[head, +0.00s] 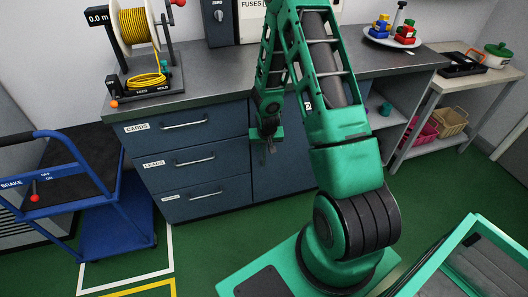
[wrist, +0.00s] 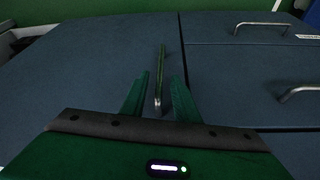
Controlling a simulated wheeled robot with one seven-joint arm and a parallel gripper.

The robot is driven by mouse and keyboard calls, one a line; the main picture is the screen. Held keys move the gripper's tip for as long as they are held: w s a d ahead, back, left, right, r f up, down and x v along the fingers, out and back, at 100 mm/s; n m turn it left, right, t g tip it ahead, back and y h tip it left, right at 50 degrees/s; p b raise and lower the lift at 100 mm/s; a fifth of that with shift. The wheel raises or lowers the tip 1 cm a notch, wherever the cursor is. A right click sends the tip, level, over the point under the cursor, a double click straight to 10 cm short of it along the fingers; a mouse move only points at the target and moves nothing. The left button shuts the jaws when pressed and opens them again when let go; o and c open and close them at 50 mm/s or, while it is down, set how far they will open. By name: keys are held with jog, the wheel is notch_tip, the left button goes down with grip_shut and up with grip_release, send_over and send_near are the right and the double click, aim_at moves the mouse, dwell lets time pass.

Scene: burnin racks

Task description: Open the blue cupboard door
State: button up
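The blue cupboard door (head: 290,168) is right of the drawers under the grey worktop, partly hidden by my arm. It looks shut, flush with the drawer fronts. In the wrist view the door (wrist: 85,75) fills the left side. Its slim bar handle (wrist: 161,75) is close to the seam beside the drawers. My gripper (wrist: 158,95) is open, with one green finger on each side of the handle and visible gaps between.
Three blue drawers (head: 190,158) with bar handles are left of the door. A blue trolley (head: 75,190) stands further left. A cable reel (head: 138,40) and a plate of coloured blocks (head: 392,37) are on the worktop (head: 215,85). Open shelves are at right. Green floor before the drawers is clear.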

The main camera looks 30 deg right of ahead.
aim_at(264, 150)
jog(key=shift+x, duration=2.05)
